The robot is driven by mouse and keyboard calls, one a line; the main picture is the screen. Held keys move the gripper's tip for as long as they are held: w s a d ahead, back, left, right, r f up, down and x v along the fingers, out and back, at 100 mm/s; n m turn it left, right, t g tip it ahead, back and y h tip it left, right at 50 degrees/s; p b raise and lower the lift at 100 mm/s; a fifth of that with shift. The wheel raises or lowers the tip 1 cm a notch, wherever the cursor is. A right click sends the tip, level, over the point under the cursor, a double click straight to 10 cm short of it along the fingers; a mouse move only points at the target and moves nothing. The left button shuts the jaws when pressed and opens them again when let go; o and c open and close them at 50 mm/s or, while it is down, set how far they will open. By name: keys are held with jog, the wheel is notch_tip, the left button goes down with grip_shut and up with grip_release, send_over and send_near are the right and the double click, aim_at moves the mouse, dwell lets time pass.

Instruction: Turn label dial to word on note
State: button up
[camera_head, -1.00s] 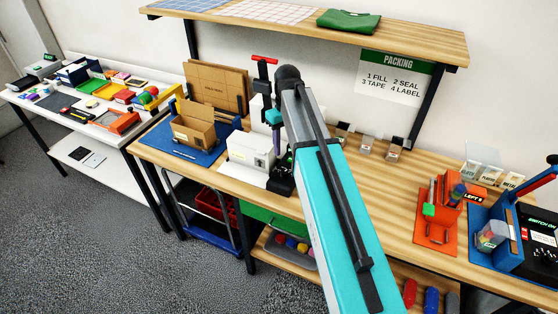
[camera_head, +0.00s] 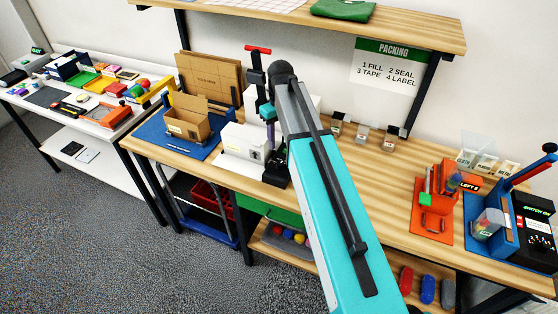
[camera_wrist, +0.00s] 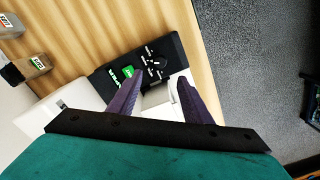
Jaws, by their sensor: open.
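A black label unit (camera_wrist: 140,70) with a round dial (camera_wrist: 155,60) shows in the wrist view. Small white markings ring the dial, too small to read, and a green display sits beside it. The unit (camera_head: 276,174) stands at the bench's front edge in the head view. My gripper (camera_wrist: 158,82) is open and empty, its two purple fingers pointing toward the dial side of the unit, apart from each other. I cannot tell whether they touch anything.
A white machine (camera_head: 242,142) with a red-handled black post (camera_head: 257,75) stands beside the unit. An open cardboard box (camera_head: 187,118) sits on a blue mat to the left. Small bins (camera_head: 362,135) line the back. A packing sign (camera_head: 393,64) hangs behind; an orange stand (camera_head: 434,215) is at right.

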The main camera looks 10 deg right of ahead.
aim_at(280, 163)
jog(key=shift+f+b, duration=3.25)
jog(key=shift+f, duration=2.4)
jog(key=shift+c, duration=0.4)
jog(key=c, duration=1)
